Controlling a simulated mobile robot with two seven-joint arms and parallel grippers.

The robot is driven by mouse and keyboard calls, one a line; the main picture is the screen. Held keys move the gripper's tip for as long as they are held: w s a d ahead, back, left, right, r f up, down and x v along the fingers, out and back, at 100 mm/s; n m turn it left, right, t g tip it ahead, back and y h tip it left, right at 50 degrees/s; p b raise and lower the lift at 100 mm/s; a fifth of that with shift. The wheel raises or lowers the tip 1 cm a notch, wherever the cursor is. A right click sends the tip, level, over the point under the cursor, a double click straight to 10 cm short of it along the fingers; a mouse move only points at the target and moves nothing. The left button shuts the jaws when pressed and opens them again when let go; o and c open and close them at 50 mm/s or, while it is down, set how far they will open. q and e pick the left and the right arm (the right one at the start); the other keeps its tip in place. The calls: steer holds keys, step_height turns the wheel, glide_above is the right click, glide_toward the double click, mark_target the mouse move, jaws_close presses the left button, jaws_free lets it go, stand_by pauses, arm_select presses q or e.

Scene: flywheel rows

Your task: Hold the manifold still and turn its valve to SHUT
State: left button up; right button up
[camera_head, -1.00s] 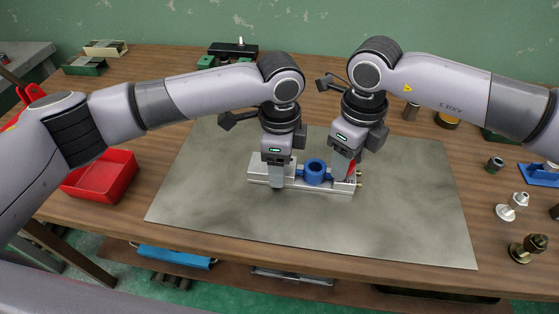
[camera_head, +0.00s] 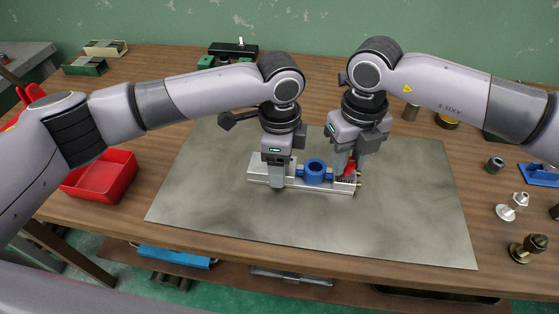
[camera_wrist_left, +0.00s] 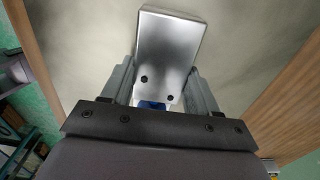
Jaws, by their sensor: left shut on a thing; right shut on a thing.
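The manifold (camera_head: 326,186) is a silver block on a flat base with a blue ring-shaped part (camera_head: 314,170) in its middle and small brass fittings at its right end. It lies on the grey mat. My left gripper (camera_head: 277,182) is shut on the manifold's left block, which also shows between the fingers in the left wrist view (camera_wrist_left: 168,55). My right gripper (camera_head: 344,172) is shut on the red valve handle (camera_head: 350,169) at the manifold's right end. The fingers partly hide the handle, and I cannot read its marking.
The grey mat (camera_head: 400,220) around the manifold is clear. A red bin (camera_head: 103,178) stands at left. Bolts (camera_head: 512,206), a dark nut (camera_head: 494,165) and a blue part (camera_head: 540,175) are at right. A black-and-green fixture (camera_head: 232,50) is at the back.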

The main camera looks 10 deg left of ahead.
steer(key=m, duration=0.4)
steer(key=shift+m, duration=0.3)
steer(key=o, duration=0.7)
steer(key=n, duration=1)
